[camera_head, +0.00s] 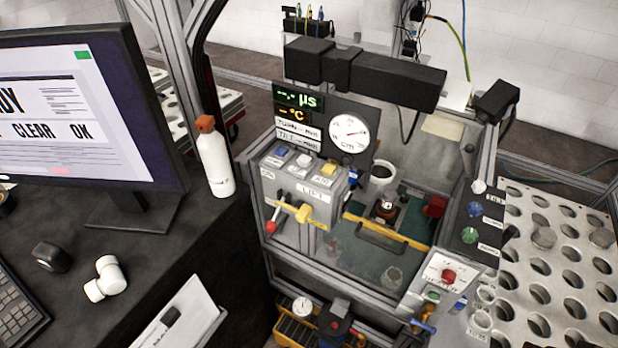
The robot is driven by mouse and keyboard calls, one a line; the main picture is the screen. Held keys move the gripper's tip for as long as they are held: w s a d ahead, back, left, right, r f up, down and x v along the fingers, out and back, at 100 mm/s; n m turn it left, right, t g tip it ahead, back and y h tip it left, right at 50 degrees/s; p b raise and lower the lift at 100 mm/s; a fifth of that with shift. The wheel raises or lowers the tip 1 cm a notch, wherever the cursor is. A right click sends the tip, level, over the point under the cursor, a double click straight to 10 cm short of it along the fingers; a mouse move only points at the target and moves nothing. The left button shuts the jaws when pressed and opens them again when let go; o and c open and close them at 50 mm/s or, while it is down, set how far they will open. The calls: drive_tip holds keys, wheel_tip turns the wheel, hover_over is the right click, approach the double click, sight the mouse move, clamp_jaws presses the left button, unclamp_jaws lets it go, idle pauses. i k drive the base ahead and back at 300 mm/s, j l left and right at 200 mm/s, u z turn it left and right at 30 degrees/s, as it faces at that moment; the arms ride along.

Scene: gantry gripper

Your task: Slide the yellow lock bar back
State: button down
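A long yellow bar (407,237), which looks like the lock bar, runs slantwise across the front of the bench machine, from upper left to lower right. A dark handle (380,240) sits just below its middle. A second, shorter yellow piece (304,213) is on the grey control panel to the left, beside a lever with a red knob (271,227). I cannot tell whether the bar is in its locked position. My gripper is not in view.
A black gantry beam (365,75) hangs above the machine. A round dial (349,135) stands behind the control panel. A perforated rack (560,265) is at the right. A white bottle (214,160) and a monitor (85,110) stand on the dark desk at the left.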

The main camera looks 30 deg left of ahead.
sight(303, 214)
drive_tip(key=u, duration=1.65)
